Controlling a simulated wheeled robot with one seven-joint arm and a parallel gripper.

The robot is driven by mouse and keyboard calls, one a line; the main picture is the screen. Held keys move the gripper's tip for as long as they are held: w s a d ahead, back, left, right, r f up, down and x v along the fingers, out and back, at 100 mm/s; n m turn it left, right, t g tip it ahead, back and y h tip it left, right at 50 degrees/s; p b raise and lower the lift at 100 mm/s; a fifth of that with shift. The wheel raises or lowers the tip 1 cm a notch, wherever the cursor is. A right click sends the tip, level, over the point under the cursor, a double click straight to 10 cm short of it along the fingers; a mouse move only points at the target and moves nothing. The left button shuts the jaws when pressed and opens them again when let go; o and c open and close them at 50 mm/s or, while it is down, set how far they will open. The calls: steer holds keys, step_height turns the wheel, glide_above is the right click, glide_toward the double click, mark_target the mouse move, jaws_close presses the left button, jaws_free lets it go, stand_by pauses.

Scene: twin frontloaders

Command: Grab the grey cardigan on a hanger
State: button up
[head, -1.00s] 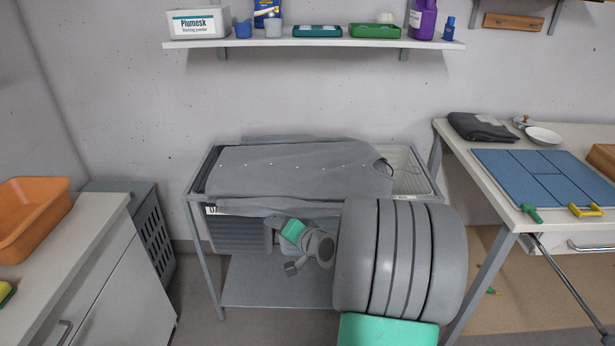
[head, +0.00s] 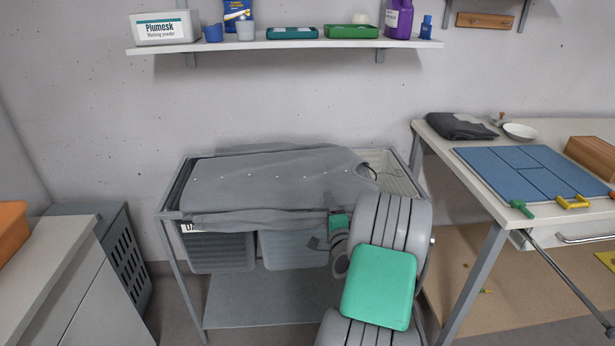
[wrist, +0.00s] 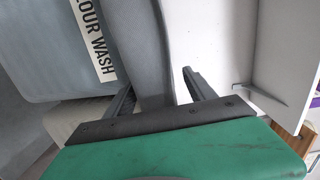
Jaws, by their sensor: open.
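The grey cardigan (head: 265,180) lies flat on top of a metal-framed rack, buttons along its middle, one sleeve hanging along the front edge. Its collar end is at the right, where a thin dark hanger hook (head: 368,171) shows. My gripper (head: 318,233) is just in front of and below the rack's front edge, partly hidden by my arm. In the wrist view my gripper (wrist: 163,92) has its two dark fingers apart, with a strip of grey cloth (wrist: 152,50) showing beyond and between them. I cannot tell if the fingers touch the cloth.
Grey bins (head: 218,250) hang under the rack top; one label shows in the wrist view. A wall shelf (head: 285,44) with washing goods is above. A table (head: 432,150) with a blue mat stands right, a white counter (head: 45,265) and slatted basket (head: 120,250) left.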

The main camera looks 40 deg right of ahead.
steer(key=shift+c, duration=0.4)
jaws_close()
stand_by(0.4)
